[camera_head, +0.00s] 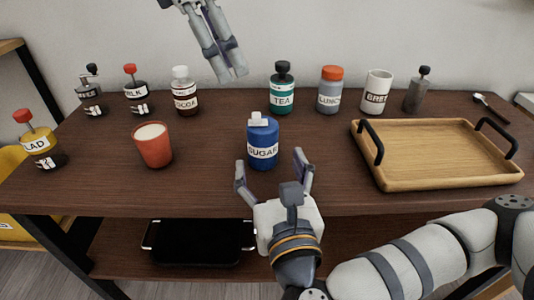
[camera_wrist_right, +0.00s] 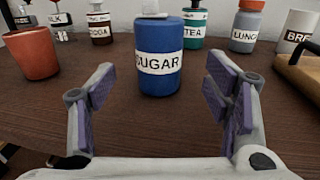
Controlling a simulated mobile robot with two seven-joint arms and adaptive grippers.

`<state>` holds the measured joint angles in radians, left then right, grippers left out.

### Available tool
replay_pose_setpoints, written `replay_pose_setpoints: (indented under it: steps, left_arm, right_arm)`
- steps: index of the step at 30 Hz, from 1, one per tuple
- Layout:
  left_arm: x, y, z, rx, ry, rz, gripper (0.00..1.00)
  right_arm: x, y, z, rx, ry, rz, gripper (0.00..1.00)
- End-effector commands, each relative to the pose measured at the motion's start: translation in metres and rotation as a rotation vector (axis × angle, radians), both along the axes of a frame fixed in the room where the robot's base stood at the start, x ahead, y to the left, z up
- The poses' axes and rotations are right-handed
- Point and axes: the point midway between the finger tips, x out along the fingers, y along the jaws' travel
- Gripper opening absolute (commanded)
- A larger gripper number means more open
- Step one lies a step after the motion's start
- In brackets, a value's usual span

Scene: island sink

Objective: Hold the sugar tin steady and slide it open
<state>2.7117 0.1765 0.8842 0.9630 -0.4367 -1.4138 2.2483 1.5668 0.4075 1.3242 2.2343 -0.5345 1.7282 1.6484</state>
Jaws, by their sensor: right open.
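The blue sugar tin (camera_head: 263,142) with a white "SUGAR" label and a white top stands upright on the dark wooden table, near the middle. It also shows in the right wrist view (camera_wrist_right: 160,82), straight ahead. My right gripper (camera_head: 274,172) is open in front of the tin, its fingers spread to either side and a little short of it. In the right wrist view the fingers (camera_wrist_right: 165,105) frame the tin without touching it. My left gripper (camera_head: 233,76) hangs at the upper middle, above the back of the table, with its fingers close together and empty.
A red cup (camera_head: 153,145) stands left of the tin. A tea jar (camera_head: 282,90), cocoa jar (camera_head: 184,95) and lunch jar (camera_head: 330,92) stand behind it. A wooden tray (camera_head: 430,150) with black handles lies right. The table between tin and tray is clear.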

Motion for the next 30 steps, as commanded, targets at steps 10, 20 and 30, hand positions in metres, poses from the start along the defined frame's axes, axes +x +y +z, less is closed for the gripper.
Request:
replay_pose_setpoints:
  steps: [10,20,30]
  left_arm:
    - [0.0,0.0,0.0,0.0,0.0,0.0,0.33]
    - [0.0,0.0,0.0,0.0,0.0,0.0,0.33]
    - [0.0,0.0,0.0,0.0,0.0,0.0,0.33]
  right_arm:
    - [0.063,0.011,0.0,-0.003,-0.002,0.002,0.71]
    - [0.069,0.013,0.0,-0.004,-0.003,0.004,0.71]
    - [0.069,0.012,0.0,-0.004,-0.003,0.003,0.4]
